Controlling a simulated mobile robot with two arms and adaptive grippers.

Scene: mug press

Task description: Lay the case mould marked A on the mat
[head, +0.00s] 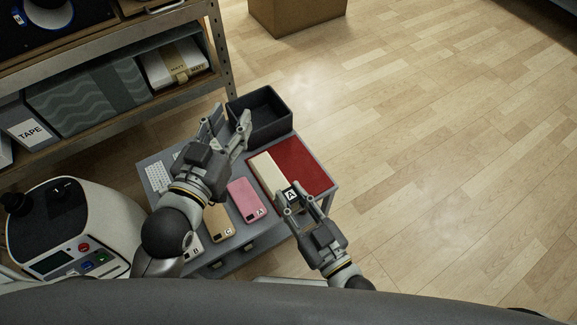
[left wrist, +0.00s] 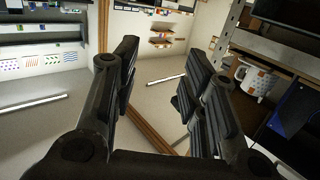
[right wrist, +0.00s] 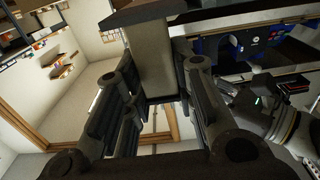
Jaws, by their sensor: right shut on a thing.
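The cream case mould (head: 267,174) carries a black tag with a white A at its near end. My right gripper (head: 297,201) is shut on that end. In the right wrist view the mould (right wrist: 150,58) stands out between the fingers. In the head view it overlaps the left edge of the red mat (head: 305,164); I cannot tell whether it touches the mat. My left gripper (head: 228,128) is open and empty above the table, left of the dark tray; its spread fingers (left wrist: 160,95) show in the left wrist view.
A pink case (head: 243,194), an orange case (head: 218,222) and a partly hidden one marked B lie on the grey table (head: 151,163). A dark open tray (head: 262,118) stands behind the mat. A white press machine (head: 120,215) is at the left, with shelves behind it.

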